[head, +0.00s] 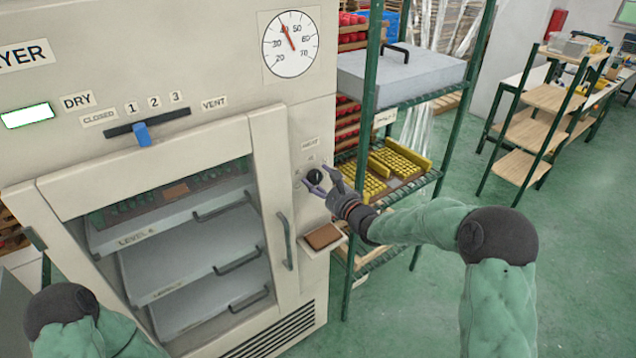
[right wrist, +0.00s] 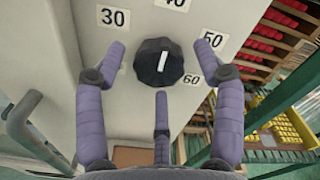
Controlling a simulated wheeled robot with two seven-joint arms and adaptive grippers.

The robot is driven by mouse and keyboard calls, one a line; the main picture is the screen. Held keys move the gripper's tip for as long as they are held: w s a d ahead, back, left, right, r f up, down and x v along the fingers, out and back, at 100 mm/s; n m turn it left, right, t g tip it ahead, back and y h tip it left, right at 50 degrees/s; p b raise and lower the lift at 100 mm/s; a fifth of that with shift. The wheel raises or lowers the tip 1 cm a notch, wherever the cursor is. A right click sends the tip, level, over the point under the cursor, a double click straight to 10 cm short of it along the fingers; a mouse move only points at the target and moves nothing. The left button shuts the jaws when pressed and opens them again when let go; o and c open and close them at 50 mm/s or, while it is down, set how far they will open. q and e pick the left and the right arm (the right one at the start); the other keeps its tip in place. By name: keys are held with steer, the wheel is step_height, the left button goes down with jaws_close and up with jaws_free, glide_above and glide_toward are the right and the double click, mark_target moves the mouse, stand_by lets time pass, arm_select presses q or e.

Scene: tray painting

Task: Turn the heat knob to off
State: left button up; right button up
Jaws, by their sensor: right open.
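The heat knob (head: 315,177) is a small black round knob under the HEAT label (head: 310,143) on the dryer's front. In the right wrist view the faceted knob (right wrist: 158,63) has a white pointer line aimed roughly at the 40 mark. Labels 30, 50 and 60 show around it; no off mark is visible. My right gripper (head: 322,184) is open at the knob. In the right wrist view its purple fingers (right wrist: 160,75) spread left and right of the knob with one below, apparently not touching it. My left gripper is out of view.
The cream dryer (head: 330,90) has a round dial (head: 290,44), a blue slider (head: 142,134) and a glass door with a handle (head: 285,240). A small brown-topped ledge (head: 323,237) juts out below the knob. A green rack (head: 440,150) with yellow trays stands close to the right.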

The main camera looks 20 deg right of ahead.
steer(key=shift+w+a, duration=0.2)
steer(key=shift+w, duration=0.2)
steer(key=c, duration=1.2)
steer(key=shift+o, duration=0.2)
